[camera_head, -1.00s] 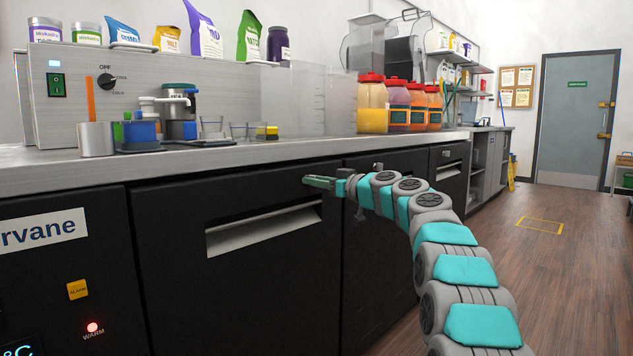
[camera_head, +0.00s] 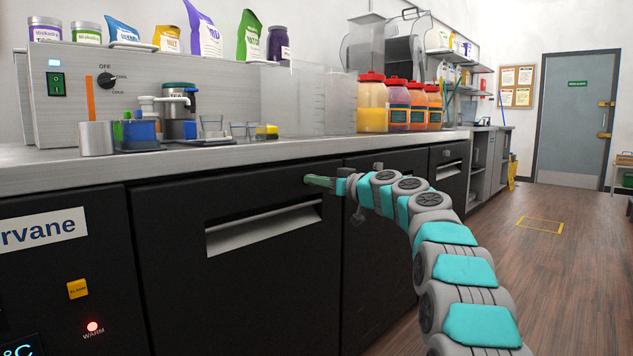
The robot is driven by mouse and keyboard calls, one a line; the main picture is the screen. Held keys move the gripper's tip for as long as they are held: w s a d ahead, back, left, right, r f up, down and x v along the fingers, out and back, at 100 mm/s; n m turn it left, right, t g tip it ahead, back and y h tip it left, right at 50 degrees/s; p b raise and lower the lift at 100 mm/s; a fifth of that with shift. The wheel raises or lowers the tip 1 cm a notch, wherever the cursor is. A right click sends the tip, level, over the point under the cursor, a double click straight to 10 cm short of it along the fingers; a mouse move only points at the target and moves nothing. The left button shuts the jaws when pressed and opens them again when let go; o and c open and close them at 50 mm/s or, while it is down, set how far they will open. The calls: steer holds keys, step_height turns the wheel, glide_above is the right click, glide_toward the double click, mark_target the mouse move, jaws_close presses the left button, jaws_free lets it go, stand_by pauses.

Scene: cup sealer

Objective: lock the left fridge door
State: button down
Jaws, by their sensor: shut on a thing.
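The left fridge door (camera_head: 170,260) is a black panel under the counter with a recessed silver handle (camera_head: 262,229). It looks closed, flush with the black door (camera_head: 372,280) to its right. My gripper (camera_head: 318,182) is at the left door's upper right corner, pointing left. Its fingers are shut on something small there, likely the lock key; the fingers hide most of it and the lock.
The steel counter (camera_head: 220,160) runs just above my gripper. It carries a metal cup (camera_head: 95,138), clear containers and several red-lidded jars (camera_head: 372,104). A control panel with a red light (camera_head: 92,327) is at lower left.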

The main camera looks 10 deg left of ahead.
steer(key=shift+w+d+m+p, duration=0.1)
steer(key=shift+m+p, duration=1.85)
steer(key=shift+m, duration=2.35)
steer(key=shift+d+m+p, duration=0.1)
steer(key=shift+m+p, duration=1.85)
steer(key=shift+m, duration=2.35)
steer(key=shift+f, duration=0.1)
steer(key=c, duration=1)
jaws_free()
steer(key=b+v, duration=0.1)
steer(key=v, duration=0.6)
steer(key=shift+s+d, duration=0.2)
steer(key=shift+d, duration=0.05)
